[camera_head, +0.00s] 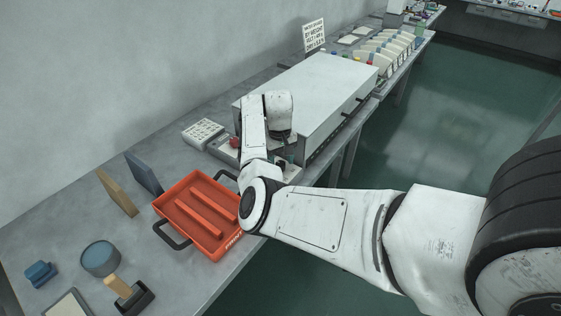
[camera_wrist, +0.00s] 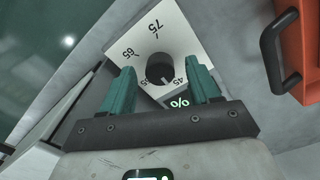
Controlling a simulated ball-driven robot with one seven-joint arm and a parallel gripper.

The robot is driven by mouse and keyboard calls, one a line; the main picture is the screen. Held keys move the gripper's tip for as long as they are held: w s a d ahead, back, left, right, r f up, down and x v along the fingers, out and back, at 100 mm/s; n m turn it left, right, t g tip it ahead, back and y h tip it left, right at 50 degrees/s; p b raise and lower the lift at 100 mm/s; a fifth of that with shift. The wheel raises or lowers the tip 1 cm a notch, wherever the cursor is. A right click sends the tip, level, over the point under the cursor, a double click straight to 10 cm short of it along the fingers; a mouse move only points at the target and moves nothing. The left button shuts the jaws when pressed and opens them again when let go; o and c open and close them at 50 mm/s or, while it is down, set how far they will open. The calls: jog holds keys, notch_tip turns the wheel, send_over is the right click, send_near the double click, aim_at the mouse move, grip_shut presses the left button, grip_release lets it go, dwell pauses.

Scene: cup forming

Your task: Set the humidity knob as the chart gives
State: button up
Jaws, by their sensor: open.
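In the wrist view, the round black knob (camera_wrist: 160,68) sits on a pale dial plate (camera_wrist: 185,40) marked 75, 65, 45 and %. A short pale mark on the knob's lower right edge lies close to the 45. My gripper (camera_wrist: 161,75) is open, with one teal finger to each side of the knob; I cannot tell whether they touch it. In the head view, my arm hides most of the gripper and the knob. A printed sign (camera_head: 314,35) stands at the back; its text is too small to read surely.
A red tray (camera_head: 197,212) with dark handles sits beside my arm and shows in the wrist view (camera_wrist: 299,45). A long grey cabinet (camera_head: 310,85) stands behind. A white gridded panel (camera_head: 203,133) and a red button (camera_head: 234,142) are near the wall.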

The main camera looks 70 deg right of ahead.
jog(key=shift+f, duration=0.6)
jog(key=c, duration=1)
jog(key=shift+c, duration=0.2)
jog(key=shift+m, duration=0.4)
jog(key=m, duration=0.5)
jog(key=shift+m, duration=0.3)
jog(key=m, duration=0.3)
jog(key=shift+w+m, duration=0.1)
jog(key=shift+m, duration=2)
jog(key=shift+r, duration=0.1)
